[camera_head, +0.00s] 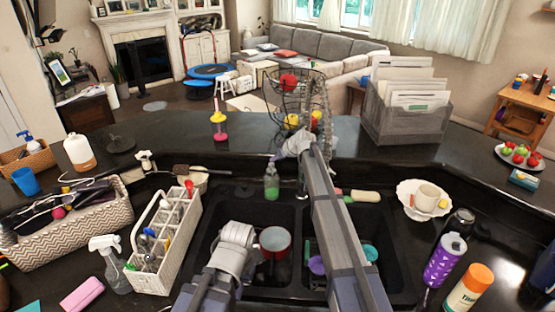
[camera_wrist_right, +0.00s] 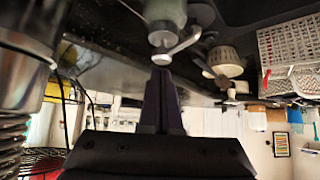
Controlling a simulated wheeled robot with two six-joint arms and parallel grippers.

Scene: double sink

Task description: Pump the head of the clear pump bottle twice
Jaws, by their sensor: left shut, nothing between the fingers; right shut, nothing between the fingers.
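The clear pump bottle (camera_head: 271,187) holds green liquid and stands upright behind the left sink basin. In the right wrist view, which looks upside down, its body (camera_wrist_right: 166,12) and pump head (camera_wrist_right: 163,48) show close by. My right gripper (camera_head: 277,156) is shut and empty, just above the pump head. Its fingertips also show in the right wrist view (camera_wrist_right: 161,72), in line with the head; I cannot tell whether they touch. My left gripper (camera_head: 235,242) is over the left basin, empty, its fingers hard to make out.
A faucet (camera_wrist_right: 30,60) is close beside the right gripper. A pink pump bottle (camera_head: 219,127) stands on the raised counter behind. A white caddy (camera_head: 165,240) is left of the sink. A red pot (camera_head: 275,241) sits in the left basin. A wire basket (camera_head: 300,95) stands behind the right wrist.

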